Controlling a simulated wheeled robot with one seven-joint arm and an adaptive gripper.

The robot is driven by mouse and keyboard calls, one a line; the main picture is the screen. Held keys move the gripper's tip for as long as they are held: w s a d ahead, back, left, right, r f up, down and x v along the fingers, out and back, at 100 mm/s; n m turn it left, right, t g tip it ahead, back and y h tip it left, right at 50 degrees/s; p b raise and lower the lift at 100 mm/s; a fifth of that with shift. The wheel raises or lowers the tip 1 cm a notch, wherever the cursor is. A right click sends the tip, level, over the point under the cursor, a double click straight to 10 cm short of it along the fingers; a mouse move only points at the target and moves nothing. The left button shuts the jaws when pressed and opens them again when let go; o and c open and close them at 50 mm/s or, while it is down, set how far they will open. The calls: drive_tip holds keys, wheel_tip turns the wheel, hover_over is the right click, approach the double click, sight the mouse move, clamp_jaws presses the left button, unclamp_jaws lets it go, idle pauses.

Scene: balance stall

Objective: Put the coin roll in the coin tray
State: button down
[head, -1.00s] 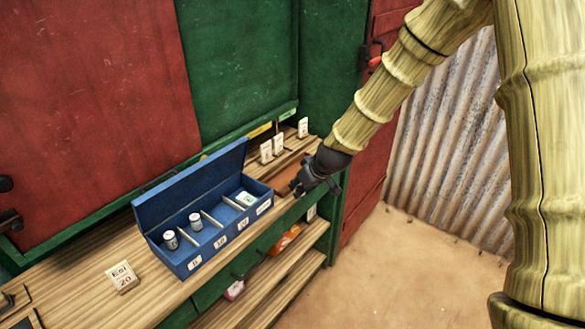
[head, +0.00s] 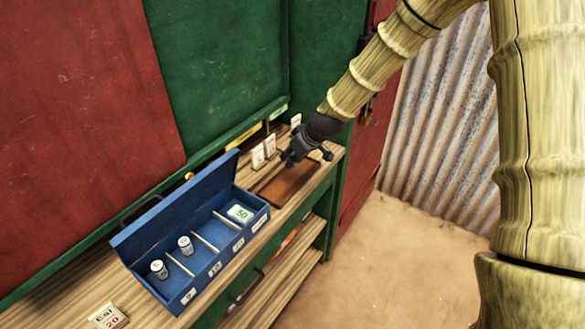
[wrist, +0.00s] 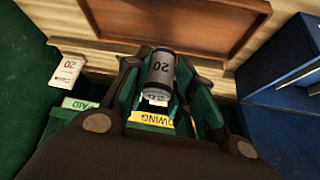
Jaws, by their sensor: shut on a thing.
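My gripper (head: 303,156) is above the brown wooden board at the right end of the counter. In the wrist view it is shut on a grey coin roll (wrist: 160,72) marked 20, which sits between the two fingers. The roll is too small or hidden to make out in the head view. The blue coin tray (head: 183,294) stands open to the left of my gripper, its lid up at the back. Its two left compartments each hold a standing roll, the third is empty, and the right one holds a green 50 note bundle (head: 240,213). Its blue edge also shows in the wrist view (wrist: 285,88).
The brown board (head: 283,190) lies right of the tray. White cards (head: 264,151) stand behind it along the green back wall. An Esi 20 card (head: 108,316) stands at the front left. Shelves with goods lie below the counter.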

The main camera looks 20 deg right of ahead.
drive_tip(key=x, duration=0.3)
drive_tip(key=shift+w+d+f, duration=0.2)
drive_tip(key=shift+d+f, duration=0.05)
drive_tip(key=shift+f, duration=0.05)
drive_tip(key=shift+s+d+f+p, duration=0.1)
drive_tip(key=shift+s+f+p, duration=0.4)
drive_tip(key=shift+f, duration=0.25)
drive_tip(key=shift+w+f, duration=0.15)
drive_tip(key=shift+f, duration=0.4)
drive_tip(key=shift+w+f, duration=0.15)
drive_tip(key=shift+f, duration=0.45)
drive_tip(key=shift+s+r, duration=0.15)
drive_tip(key=shift+s, duration=0.05)
drive_tip(key=c, duration=1.2)
unclamp_jaws()
drive_tip(key=shift+w, duration=0.1)
